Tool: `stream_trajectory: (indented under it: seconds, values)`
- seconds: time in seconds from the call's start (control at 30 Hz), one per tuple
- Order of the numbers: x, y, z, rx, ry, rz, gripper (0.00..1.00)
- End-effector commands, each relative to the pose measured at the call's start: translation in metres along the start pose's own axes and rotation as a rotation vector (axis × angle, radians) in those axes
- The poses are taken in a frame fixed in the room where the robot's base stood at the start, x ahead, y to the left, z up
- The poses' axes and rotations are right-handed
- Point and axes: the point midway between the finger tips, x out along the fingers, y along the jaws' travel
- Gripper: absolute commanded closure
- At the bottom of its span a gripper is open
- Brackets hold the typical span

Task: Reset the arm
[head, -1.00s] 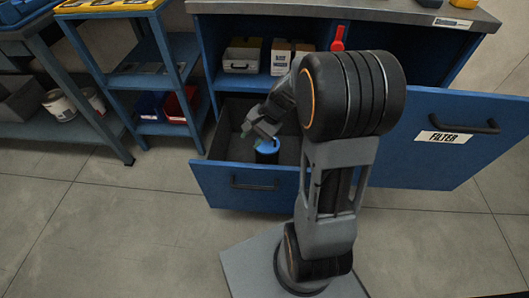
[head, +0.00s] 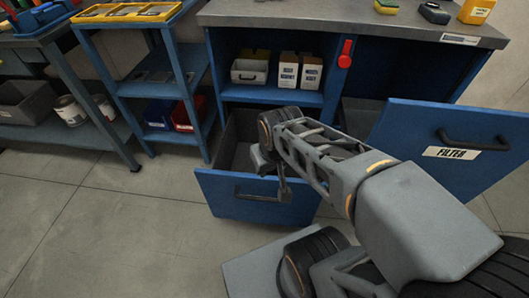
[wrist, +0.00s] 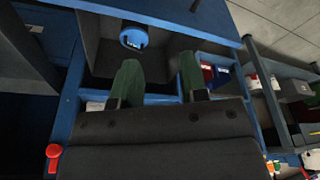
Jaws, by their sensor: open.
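My gripper (head: 270,168) is at the open blue drawer (head: 235,208) in the head view, close to its front edge and partly hidden by my own arm. In the wrist view my gripper (wrist: 158,65) has two green fingers spread apart with nothing between them. In the head view my arm hides this container.
A red handle (head: 345,54) is on the cabinet front. A blue shelf unit (head: 160,90) with bins is at left. Clear floor lies at front left.

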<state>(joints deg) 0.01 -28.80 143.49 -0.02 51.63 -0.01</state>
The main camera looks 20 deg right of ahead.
Motion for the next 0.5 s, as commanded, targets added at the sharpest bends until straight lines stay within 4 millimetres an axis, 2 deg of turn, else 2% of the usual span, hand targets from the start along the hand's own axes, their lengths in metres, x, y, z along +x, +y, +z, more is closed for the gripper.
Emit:
stream_trajectory:
  seconds: [0.17,0.27,0.37,0.5]
  values:
    - [-0.013,0.001,-0.004,0.0,0.002,0.001,0.6]
    - [-0.03,0.002,-0.008,-0.002,0.004,0.002,0.6]
    - [-0.054,0.003,-0.015,-0.005,0.008,0.004,0.6]
    - [-0.1,0.005,-0.027,-0.012,0.015,0.009,0.6]
